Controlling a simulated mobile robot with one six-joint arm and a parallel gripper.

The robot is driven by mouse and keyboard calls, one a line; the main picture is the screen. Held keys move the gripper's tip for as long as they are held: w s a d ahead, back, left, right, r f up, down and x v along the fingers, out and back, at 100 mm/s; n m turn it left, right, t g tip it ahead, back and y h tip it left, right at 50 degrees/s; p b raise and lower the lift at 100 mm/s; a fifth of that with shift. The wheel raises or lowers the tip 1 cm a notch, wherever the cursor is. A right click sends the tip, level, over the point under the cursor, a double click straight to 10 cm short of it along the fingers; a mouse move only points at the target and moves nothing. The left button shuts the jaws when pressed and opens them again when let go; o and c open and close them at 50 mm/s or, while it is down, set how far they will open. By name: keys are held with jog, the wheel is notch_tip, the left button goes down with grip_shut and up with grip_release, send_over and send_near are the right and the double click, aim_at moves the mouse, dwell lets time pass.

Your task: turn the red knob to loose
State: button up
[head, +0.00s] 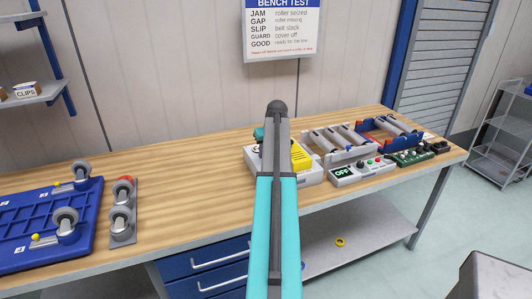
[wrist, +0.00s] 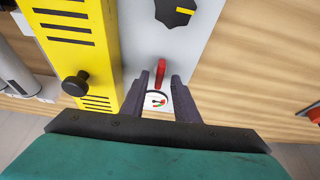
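The red knob (wrist: 161,74) shows in the wrist view as a narrow red bar on a pale grey panel (wrist: 140,40). My gripper (wrist: 161,80) is open, with one dark finger on each side of the red bar and a gap to each. I cannot tell how near the fingertips are to the panel. A small gauge with a red and green scale (wrist: 157,101) shows between the fingers. No loose marking is readable. In the head view my arm hides the knob and most of the gripper.
Beside the panel is a slotted yellow cover (wrist: 82,45) with a black knob (wrist: 76,84). A black dial (wrist: 175,10) sits farther up. In the head view, a control box reading OFF (head: 360,172) and roller units (head: 338,141) stand right; a blue frame (head: 45,225) lies left.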

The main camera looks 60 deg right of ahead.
jog(key=b+v, duration=0.3)
jog(key=v, duration=1)
jog(key=shift+a+r, duration=0.15)
jog(key=shift+r, duration=0.2)
jog(key=shift+s, duration=0.15)
dwell(0.5)
